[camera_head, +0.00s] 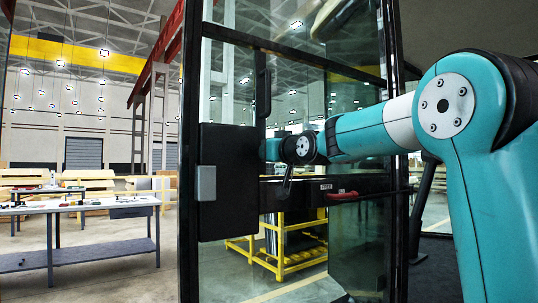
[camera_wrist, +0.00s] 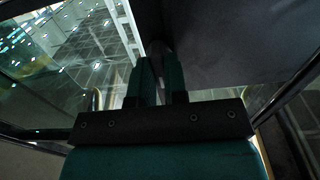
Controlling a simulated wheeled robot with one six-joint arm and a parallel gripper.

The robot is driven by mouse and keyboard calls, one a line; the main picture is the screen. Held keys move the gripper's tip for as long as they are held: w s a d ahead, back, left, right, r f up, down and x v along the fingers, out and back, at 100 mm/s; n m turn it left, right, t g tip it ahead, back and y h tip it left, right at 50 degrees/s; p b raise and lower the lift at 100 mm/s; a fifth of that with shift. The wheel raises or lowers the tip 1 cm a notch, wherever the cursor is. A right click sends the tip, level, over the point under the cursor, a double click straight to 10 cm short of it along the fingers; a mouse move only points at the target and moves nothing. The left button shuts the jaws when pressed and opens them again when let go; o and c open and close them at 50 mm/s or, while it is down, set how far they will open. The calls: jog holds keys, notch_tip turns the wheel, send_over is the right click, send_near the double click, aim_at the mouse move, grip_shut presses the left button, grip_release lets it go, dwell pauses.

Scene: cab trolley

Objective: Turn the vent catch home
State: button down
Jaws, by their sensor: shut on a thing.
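My gripper (camera_wrist: 157,78) shows in the wrist view with its two dark green fingers close together. They are shut on a narrow dark piece (camera_wrist: 156,50) between the fingertips, which seems to be the vent catch; its shape and how far it is turned are too dark to tell. In the head view my teal arm reaches left to the glazed cab frame, and its end is near the black upright.
A black box with a grey tab (camera_head: 206,183) sits on the cab's black frame. A red handle (camera_head: 342,195) lies on the crossbar beside a small label (camera_head: 326,187). A yellow rack (camera_head: 282,240) stands behind the glass. A workbench (camera_head: 85,206) stands at left beyond open floor.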

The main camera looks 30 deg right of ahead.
jog(key=c, duration=1.2)
grip_release()
jog(key=shift+o, duration=0.2)
jog(key=s+b, duration=1.4)
jog(key=s, duration=0.3)
jog(key=shift+s+a+b, duration=0.2)
jog(key=shift+a+b, duration=0.05)
jog(key=shift+b, duration=0.15)
